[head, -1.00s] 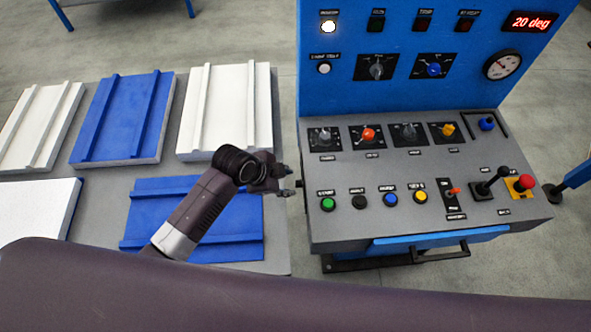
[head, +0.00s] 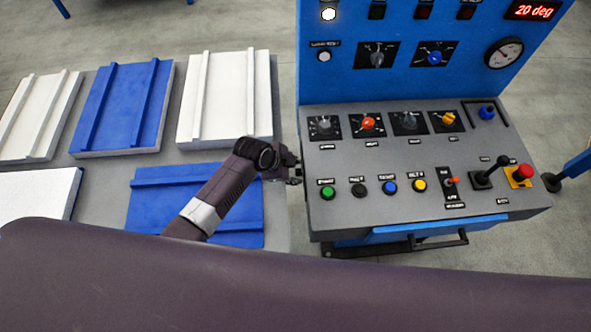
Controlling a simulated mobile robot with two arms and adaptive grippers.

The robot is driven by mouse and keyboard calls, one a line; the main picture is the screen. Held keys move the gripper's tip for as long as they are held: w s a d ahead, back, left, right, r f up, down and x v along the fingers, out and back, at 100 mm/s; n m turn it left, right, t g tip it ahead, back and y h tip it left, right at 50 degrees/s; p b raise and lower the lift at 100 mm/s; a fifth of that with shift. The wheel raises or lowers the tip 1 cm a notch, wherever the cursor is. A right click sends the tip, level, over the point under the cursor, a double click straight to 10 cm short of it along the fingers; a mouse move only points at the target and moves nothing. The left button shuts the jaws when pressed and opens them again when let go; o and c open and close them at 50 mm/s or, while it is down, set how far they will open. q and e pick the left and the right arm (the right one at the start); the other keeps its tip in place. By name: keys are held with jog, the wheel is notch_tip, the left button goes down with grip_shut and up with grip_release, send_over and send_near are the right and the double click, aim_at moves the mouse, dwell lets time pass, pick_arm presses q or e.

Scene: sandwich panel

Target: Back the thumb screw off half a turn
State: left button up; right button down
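The control console (head: 330,225) stands right of centre, with a sloping grey top and a blue upright panel behind it. A small blue knob (head: 487,112) sits by a black bracket at the top's far right corner. It may be the thumb screw; no readable label confirms this. My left gripper (head: 293,169) is just off the console's left edge, far left of that knob. Its fingers look apart with nothing between them. My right gripper is not in view. A red display (head: 532,11) on the panel reads 20 deg.
The console top carries an orange knob (head: 368,123), a yellow knob (head: 449,119), a row of buttons including a green one (head: 327,192), a black lever (head: 488,176) and a red mushroom button (head: 522,171). Blue and white slabs lie on a grey table (head: 100,180) at left.

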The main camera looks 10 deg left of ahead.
pick_arm(q)
jog(key=shift+w+d+f, duration=0.1)
jog(key=shift+f, duration=0.05)
grip_shut()
